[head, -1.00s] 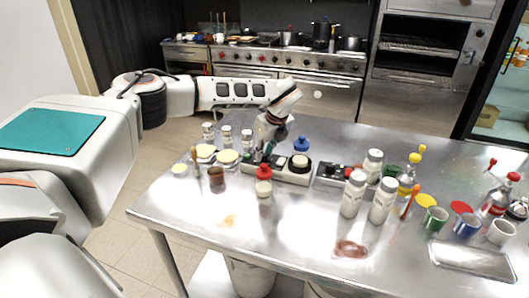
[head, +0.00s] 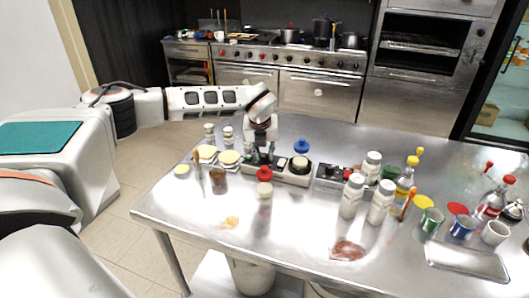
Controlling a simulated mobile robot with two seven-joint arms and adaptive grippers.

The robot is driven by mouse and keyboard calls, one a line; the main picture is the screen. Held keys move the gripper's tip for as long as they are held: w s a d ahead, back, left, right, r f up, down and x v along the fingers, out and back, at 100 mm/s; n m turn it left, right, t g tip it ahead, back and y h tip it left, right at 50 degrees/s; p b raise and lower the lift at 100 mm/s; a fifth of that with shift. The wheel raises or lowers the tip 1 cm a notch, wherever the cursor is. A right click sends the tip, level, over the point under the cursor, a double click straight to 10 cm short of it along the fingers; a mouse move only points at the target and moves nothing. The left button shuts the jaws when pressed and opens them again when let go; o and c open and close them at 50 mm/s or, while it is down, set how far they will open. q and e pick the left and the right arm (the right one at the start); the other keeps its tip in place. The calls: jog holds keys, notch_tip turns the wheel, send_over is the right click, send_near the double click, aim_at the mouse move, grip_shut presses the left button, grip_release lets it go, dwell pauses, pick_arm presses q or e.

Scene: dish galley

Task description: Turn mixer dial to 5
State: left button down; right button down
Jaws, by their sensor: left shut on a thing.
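The mixer (head: 287,180) is a low, pale grey unit near the far left part of the steel table, with a black round part and cream top (head: 299,163) at its right end. My left gripper (head: 259,157) points down over the mixer's left end and is shut on the dial there. The fingers and the small size hide the dial, so its numbers and pointer cannot be read. My right gripper is not in view.
A red-capped jar (head: 264,184) stands close in front of the mixer, and a blue-topped item (head: 301,146) behind it. White bottles (head: 351,196) stand to the right. The table's (head: 195,212) front left is mostly clear.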

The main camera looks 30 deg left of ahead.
pick_arm(q)
jog(key=m+h, duration=0.1)
jog(key=m, duration=0.1)
jog(key=shift+a+r+m+p, duration=0.1)
jog(key=shift+m+p, duration=0.2)
jog(key=shift+m, duration=0.6)
jog(key=shift+h, duration=0.3)
jog(key=c, duration=1.8)
grip_release()
jog(key=v, duration=1.2)
jog(key=shift+s, duration=0.2)
jog(key=shift+f, duration=0.2)
